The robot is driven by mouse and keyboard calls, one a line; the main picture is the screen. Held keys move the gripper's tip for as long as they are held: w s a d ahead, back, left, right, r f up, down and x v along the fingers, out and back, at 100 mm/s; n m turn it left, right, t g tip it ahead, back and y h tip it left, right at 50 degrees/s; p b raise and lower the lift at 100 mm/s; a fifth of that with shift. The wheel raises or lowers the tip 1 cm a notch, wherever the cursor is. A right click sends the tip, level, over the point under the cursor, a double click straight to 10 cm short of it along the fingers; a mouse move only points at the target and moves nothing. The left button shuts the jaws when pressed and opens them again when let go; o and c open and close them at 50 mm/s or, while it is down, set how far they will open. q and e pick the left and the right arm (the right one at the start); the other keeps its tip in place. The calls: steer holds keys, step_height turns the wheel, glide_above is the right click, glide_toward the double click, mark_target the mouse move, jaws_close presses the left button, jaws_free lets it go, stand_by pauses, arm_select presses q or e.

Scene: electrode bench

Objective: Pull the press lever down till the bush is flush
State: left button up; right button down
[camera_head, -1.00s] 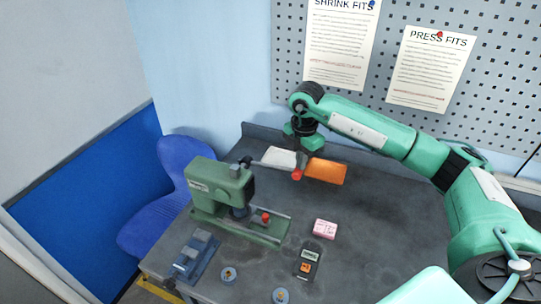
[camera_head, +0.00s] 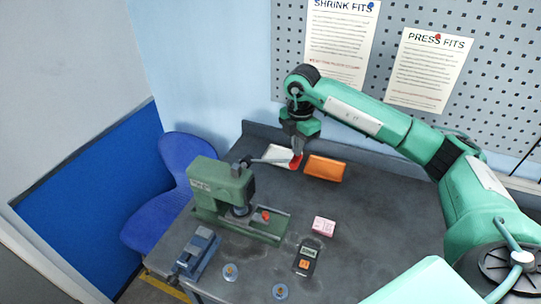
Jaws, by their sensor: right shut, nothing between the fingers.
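The green press (camera_head: 218,188) stands on the bench at centre left. Its lever (camera_head: 266,161) runs right from the top of the press to a red knob (camera_head: 296,162) and looks roughly level in the picture. My right gripper (camera_head: 297,152) is shut and empty, its fingertips at the knob; I cannot tell whether they touch it. The dark ram (camera_head: 240,211) is low over the press base, beside a small red part (camera_head: 266,215). The bush cannot be made out clearly under the ram. My left gripper is out of view.
An orange box (camera_head: 325,168) and a white item (camera_head: 281,156) lie near the knob. A pink block (camera_head: 324,225), a dark meter (camera_head: 307,257), a blue vise-like fixture (camera_head: 198,251) and two small round parts (camera_head: 230,271) lie in front. The bench's right side is clear.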

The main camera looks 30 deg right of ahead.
steer(key=shift+r+p, duration=1.45)
steer(key=shift+r, duration=1.05)
steer(key=shift+f, duration=0.1)
